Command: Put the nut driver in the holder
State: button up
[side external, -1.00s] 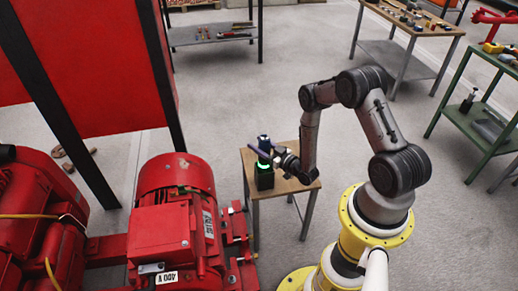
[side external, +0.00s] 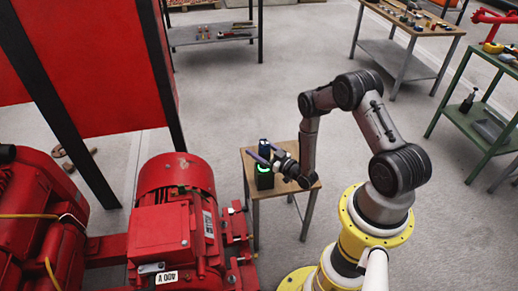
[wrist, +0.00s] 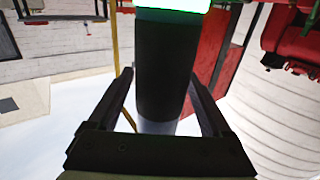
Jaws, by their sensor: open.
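The nut driver (side external: 264,147) is a dark cylinder that stands upright in the black holder (side external: 265,181) on a small wooden table. A green light glows at the holder's top. In the wrist view, the nut driver (wrist: 165,70) fills the middle, with a paler end low in the picture. The green glowing rim (wrist: 175,5) shows at the top edge, as this view looks upside down. My gripper (side external: 265,156) is open at the nut driver. Its fingers (wrist: 162,78) show on either side with gaps. I cannot tell how far the driver sits between the fingertips.
The small table (side external: 290,186) has bare wood right of the holder. A red motor (side external: 175,215) stands close to its left. A workbench (side external: 430,25) and a green shelf table (side external: 490,110) with tools stand farther right. Open floor lies behind.

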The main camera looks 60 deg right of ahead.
jog(key=shift+r, duration=0.15)
jog(key=s+a, duration=0.2)
jog(key=s, duration=1)
